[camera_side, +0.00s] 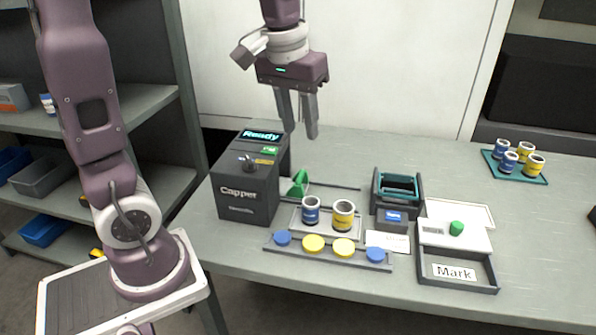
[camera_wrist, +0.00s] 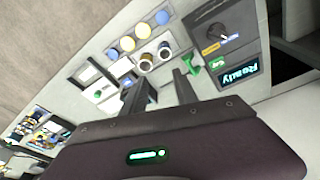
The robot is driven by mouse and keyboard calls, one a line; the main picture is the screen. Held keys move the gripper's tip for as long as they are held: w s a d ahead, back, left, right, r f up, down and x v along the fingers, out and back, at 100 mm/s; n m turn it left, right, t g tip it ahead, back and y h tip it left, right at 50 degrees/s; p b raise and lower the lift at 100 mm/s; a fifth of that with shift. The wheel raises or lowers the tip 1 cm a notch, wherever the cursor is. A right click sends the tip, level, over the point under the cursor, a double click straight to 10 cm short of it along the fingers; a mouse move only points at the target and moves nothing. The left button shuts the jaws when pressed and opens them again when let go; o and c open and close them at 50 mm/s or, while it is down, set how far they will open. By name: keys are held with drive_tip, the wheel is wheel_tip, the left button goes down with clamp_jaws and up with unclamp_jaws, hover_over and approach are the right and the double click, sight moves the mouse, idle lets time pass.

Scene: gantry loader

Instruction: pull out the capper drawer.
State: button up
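The capper (camera_side: 247,195) is a dark grey box on the table with a lit "Ready" screen (camera_side: 262,135) and a knob on top. A green handle-like part (camera_side: 298,184) stands at its right side, by thin dark rails; it also shows in the wrist view (camera_wrist: 189,64). The capper drawer looks closed, though its outline is hard to make out. My gripper (camera_side: 300,133) is above and behind the green part, pointing down, apart from everything. Its two fingers are parted with nothing between them, also in the wrist view (camera_wrist: 162,86).
A tray with a blue jar (camera_side: 310,211) and a yellow jar (camera_side: 343,215) sits right of the capper. Blue and yellow caps (camera_side: 313,243) lie in front. A dark teal-topped device (camera_side: 397,190) and a "Mark" station (camera_side: 457,279) stand further right. The table's back middle is clear.

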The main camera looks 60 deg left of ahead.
drive_tip(key=w+a+f+n+g, duration=0.2)
drive_tip(key=w+a+f, duration=0.2)
drive_tip(key=w, duration=0.1)
drive_tip(key=n+g+y, duration=0.1)
drive_tip(key=n+g, duration=0.1)
approach(302, 174)
drive_tip(key=f, duration=0.5)
drive_tip(key=s+a+f, duration=0.1)
drive_tip(key=shift+s+f, duration=0.1)
drive_tip(key=shift+f, duration=0.3)
drive_tip(key=shift+a+f, duration=0.1)
drive_tip(key=shift+f, duration=0.5)
clamp_jaws()
drive_tip(key=shift+r, duration=0.1)
